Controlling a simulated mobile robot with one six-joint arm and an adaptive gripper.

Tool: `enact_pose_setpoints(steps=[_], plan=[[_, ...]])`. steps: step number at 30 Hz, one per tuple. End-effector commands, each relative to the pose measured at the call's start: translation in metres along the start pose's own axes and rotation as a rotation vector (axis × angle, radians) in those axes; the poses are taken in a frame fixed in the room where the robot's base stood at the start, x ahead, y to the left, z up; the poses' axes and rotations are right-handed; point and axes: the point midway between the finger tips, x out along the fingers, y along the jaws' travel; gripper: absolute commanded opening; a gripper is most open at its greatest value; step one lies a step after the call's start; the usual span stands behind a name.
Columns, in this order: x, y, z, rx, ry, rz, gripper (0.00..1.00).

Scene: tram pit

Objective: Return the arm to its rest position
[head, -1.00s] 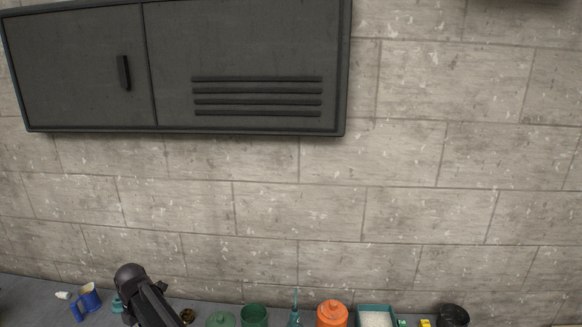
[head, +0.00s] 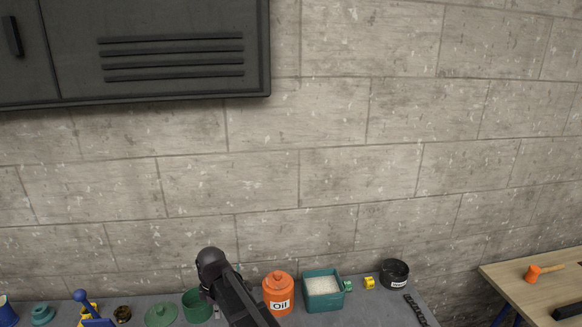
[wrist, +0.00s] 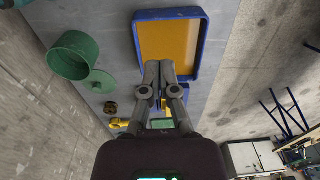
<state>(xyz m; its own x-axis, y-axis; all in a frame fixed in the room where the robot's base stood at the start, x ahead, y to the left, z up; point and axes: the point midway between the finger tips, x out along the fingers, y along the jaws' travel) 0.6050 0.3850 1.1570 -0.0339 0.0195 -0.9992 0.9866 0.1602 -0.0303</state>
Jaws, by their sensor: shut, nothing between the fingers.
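My gripper (wrist: 160,68) shows in the wrist view with its two fingers together and nothing between them. The fingertips appear over the near end of a blue tray (wrist: 139,42) with an orange-yellow floor; I cannot tell the gap between them. In the head view my dark arm rises from the bottom edge in front of the grey bench, between the green cup (head: 196,305) and the orange oil jar (head: 278,295). The gripper itself is not in the head view.
A teal box (head: 308,303) of white grains, a small yellow item (head: 369,283) and a black pot (head: 395,273) stand right of the jar. A green lid (head: 161,314) lies left. A wooden table (head: 515,275) bears an orange mallet (head: 536,272). A dark cabinet (head: 170,60) hangs above.

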Motion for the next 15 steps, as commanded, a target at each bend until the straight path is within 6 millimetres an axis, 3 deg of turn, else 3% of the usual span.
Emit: enact_pose_setpoints(steps=[1, 3, 15], plan=[[0.011, -0.003, 0.023, 0.070, 0.000, 0.002, 0.00], [0.017, -0.004, 0.048, 0.171, -0.001, 0.004, 0.00], [0.056, -0.028, 0.186, 0.747, 0.000, 0.018, 0.00]])
